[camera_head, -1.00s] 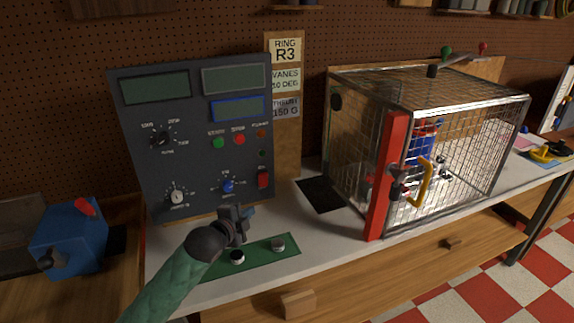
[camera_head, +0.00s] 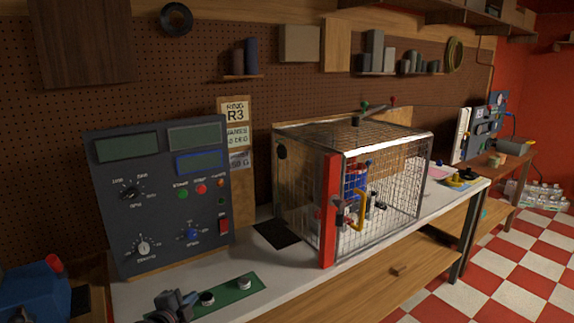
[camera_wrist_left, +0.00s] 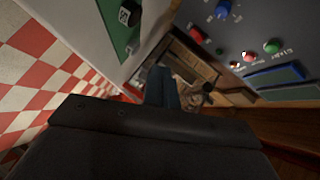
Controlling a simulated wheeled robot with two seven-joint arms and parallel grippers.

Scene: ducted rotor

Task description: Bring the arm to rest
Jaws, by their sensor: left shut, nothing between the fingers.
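My left gripper (camera_head: 172,303) is at the bottom of the head view, low by the front left of the bench, beside the green strip. Its jaws are shut with nothing between them. In the left wrist view the gripper's fingers (camera_wrist_left: 163,88) show as a dark blue-grey shape pointing away from the camera. Most of the left arm is below the head view's edge. My right gripper is in neither view now.
The grey control panel (camera_head: 158,215) stands behind the gripper. The green strip (camera_head: 228,294) with two knobs lies close to it. A wire cage (camera_head: 385,205) with a red post stands right. A blue machine (camera_head: 32,292) is left. Checkered floor lies front right.

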